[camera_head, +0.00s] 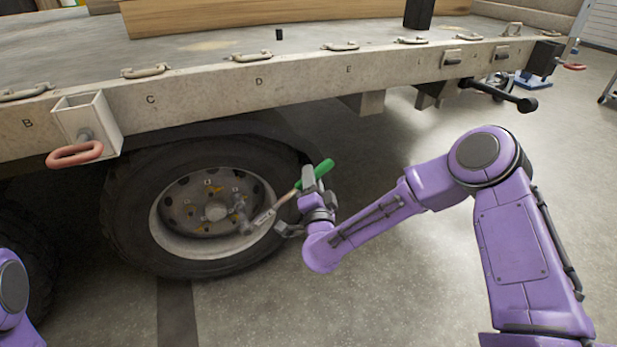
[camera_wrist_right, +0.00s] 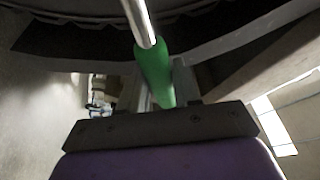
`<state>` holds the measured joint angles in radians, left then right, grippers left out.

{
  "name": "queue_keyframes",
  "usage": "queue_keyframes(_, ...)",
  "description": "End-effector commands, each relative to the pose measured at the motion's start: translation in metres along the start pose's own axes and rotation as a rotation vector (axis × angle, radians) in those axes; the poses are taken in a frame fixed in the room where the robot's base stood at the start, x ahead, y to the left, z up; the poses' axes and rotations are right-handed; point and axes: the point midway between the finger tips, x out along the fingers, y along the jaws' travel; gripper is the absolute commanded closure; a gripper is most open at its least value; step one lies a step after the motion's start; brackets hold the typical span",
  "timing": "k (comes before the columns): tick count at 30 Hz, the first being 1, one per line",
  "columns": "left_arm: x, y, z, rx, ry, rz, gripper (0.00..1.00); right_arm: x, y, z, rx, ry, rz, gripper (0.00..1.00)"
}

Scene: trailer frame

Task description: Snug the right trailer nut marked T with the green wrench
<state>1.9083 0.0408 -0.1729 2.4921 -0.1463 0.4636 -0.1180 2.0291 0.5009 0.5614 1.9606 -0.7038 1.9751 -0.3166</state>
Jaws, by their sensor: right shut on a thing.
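My right gripper (camera_head: 308,187) is shut on the green wrench (camera_head: 317,172). The wrench's green handle points up and right, and its metal shaft runs down and left to a head at the wheel hub. In the right wrist view the green handle (camera_wrist_right: 154,72) lies between the fingers, its shaft going up out of the picture. The wheel (camera_head: 215,208) has a pale rim with several nuts around the hub. The wrench head is at the right side of the hub; I cannot tell whether it sits on a nut. No T mark is readable. Only a purple part of my left arm shows; its gripper is out of view.
The trailer's side rail (camera_head: 300,90) with lettered marks and tie-down handles runs above the wheel. A bracket with a red handle (camera_head: 75,154) sticks out at the left. A black bar (camera_head: 505,96) juts out at the right. The floor (camera_head: 390,290) around my right arm is clear.

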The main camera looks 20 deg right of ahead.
Motion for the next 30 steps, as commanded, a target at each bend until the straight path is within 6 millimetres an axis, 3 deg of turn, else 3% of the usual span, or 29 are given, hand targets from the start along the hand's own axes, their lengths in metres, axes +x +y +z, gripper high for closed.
queue_keyframes(14, 0.002, 0.0, 0.0, 0.0, 0.0, 0.0, 0.57, 0.001, 0.009, -0.001, 0.051, 0.003, 0.014, 1.0)
queue_keyframes(30, 0.012, 0.002, -0.002, 0.0, 0.0, 0.0, 0.57, -0.001, 0.042, 0.002, 0.197, 0.005, 0.066, 1.0)
